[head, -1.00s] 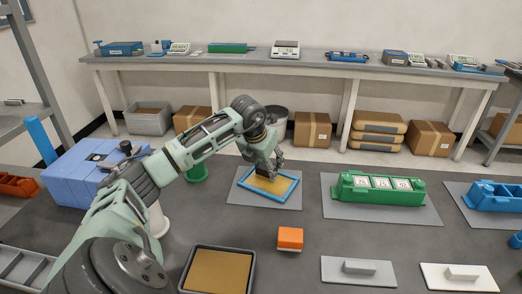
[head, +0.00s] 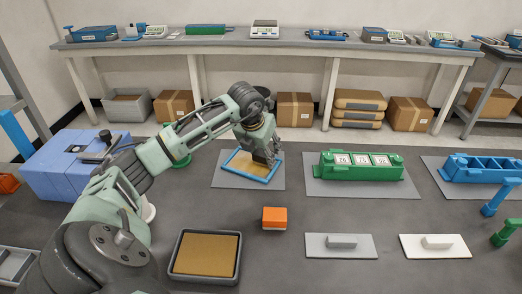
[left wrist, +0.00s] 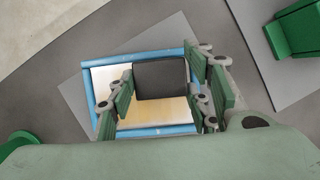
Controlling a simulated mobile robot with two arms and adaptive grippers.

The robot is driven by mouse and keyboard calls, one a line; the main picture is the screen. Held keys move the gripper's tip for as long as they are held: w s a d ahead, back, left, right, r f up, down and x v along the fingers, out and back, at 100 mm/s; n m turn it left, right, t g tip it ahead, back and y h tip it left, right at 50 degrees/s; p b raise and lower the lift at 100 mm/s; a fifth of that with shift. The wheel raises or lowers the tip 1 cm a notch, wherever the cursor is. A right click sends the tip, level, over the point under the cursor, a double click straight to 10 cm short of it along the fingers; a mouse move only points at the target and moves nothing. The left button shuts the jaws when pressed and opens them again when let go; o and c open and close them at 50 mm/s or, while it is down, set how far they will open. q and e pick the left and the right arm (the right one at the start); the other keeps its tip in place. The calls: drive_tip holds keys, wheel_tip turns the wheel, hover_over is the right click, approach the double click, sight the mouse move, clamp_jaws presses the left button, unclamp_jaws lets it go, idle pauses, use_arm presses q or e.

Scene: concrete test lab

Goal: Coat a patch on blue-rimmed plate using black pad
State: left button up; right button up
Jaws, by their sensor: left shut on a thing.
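The blue-rimmed plate (head: 246,178) lies on a grey mat (head: 218,180), and its inside is tan in the head view. In the left wrist view its rim (left wrist: 157,132) encloses a whitish area at left and a tan area along the bottom. My left gripper (head: 268,160) is over the plate's right part. It is shut on the black pad (left wrist: 160,80), which shows between its fingers in the left wrist view. Whether the pad touches the plate I cannot tell. The pad is hidden by the gripper in the head view. My right gripper is not in view.
A dark-rimmed tray (head: 238,263) with a tan inside and an orange block (head: 275,217) stand in front. A green holder (head: 362,174) is right of the plate. A grey block (head: 342,241) and a white block (head: 437,241) sit on flat boards at front right.

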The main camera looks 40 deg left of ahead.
sight(262, 153)
use_arm(q)
drive_tip(key=shift+r+p, duration=2.05)
drive_tip(key=shift+r, duration=0.9)
drive_tip(key=shift+r, duration=0.1)
drive_tip(key=shift+r+p, duration=1.1)
drive_tip(key=shift+r, duration=0.4)
drive_tip(key=shift+f, duration=0.1)
